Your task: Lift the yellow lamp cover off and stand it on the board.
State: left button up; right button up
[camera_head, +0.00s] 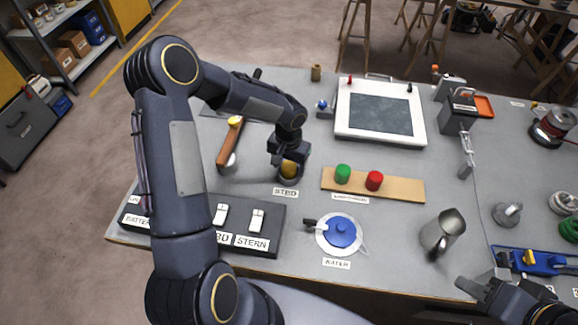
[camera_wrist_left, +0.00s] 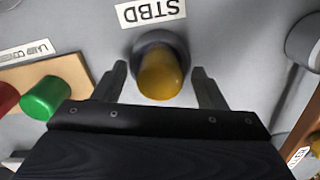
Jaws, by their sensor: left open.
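The yellow lamp cover (camera_head: 289,170) sits on its dark round base behind the STBD label. It also shows in the left wrist view (camera_wrist_left: 160,76), between the two fingers. My left gripper (camera_head: 289,172) is open, with one finger on each side of the cover; I cannot tell whether they touch it. The wooden board (camera_head: 402,188) lies to the right of the lamp. A green cover (camera_head: 342,173) and a red cover (camera_head: 374,180) stand on its left and middle part.
A switch box (camera_head: 270,215) is at the front left. A blue-lidded pot (camera_head: 341,232) and a metal jug (camera_head: 442,232) stand in front of the board. The board's right end is bare.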

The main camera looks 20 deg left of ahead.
pick_arm(q)
jog(key=c, duration=1)
jog(key=shift+r, duration=0.15)
jog(key=shift+c, duration=0.2)
jog(key=shift+r, duration=0.2)
notch_tip(320, 180, up, 2)
jog(key=shift+r, duration=0.1)
jog(key=s+a+r+b, duration=0.3)
jog(key=s+a+r, duration=0.6)
jog(key=s+r, duration=0.1)
jog(key=shift+s, duration=0.35)
jog(key=shift+a, duration=0.1)
